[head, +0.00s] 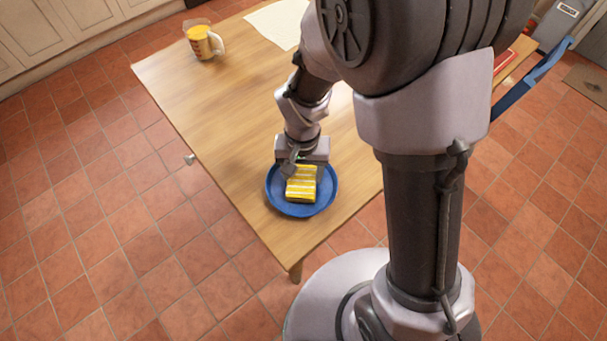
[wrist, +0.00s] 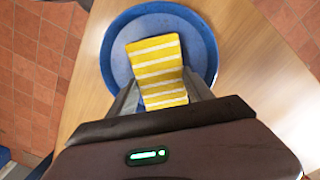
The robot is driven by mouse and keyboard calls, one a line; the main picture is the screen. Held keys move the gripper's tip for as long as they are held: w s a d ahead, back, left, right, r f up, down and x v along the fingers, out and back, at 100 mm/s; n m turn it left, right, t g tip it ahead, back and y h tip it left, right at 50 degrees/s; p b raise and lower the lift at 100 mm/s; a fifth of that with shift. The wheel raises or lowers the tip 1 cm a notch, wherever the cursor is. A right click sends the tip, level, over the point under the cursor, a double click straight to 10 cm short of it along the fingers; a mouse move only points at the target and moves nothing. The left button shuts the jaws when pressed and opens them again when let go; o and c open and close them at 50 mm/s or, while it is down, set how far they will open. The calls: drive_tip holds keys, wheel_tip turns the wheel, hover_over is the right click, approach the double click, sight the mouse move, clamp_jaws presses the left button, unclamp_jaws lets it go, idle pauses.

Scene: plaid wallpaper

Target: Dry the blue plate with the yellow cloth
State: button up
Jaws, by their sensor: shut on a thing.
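The blue plate (head: 325,196) lies on the wooden table near its front corner. It also shows in the wrist view (wrist: 118,60). The yellow cloth with white stripes (head: 301,184) is over the middle of the plate, and it fills much of the plate's centre in the wrist view (wrist: 157,65). My gripper (head: 301,165) is above the plate's far side, its fingers shut on the near end of the cloth as the wrist view shows (wrist: 163,103). Whether the cloth presses on the plate along its whole length is hard to tell.
A measuring cup (head: 203,42) with orange contents stands at the table's far left corner. A pale cloth or paper (head: 277,22) lies at the back. The wooden table (head: 225,110) is clear between the cup and the plate. The plate is close to the front edge.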

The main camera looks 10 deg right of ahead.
drive_tip(key=shift+a+f, duration=0.1)
drive_tip(key=shift+a, duration=0.2)
drive_tip(key=shift+s+a+f+b, duration=0.1)
drive_tip(key=shift+s+a+b, duration=0.15)
drive_tip(key=shift+s+b, duration=0.15)
drive_tip(key=shift+s+d, duration=0.25)
drive_tip(key=shift+s, duration=0.1)
drive_tip(key=shift+d+r, duration=0.25)
drive_tip(key=shift+d, duration=0.2)
drive_tip(key=shift+w+d+f, duration=0.1)
drive_tip(key=shift+w, duration=0.15)
drive_tip(key=shift+w+f, duration=0.1)
drive_tip(key=shift+w, duration=0.35)
drive_tip(key=shift+a, duration=0.65)
wheel_tip(320, 180, up, 8)
drive_tip(key=p, duration=0.6)
drive_tip(key=shift+f, duration=0.1)
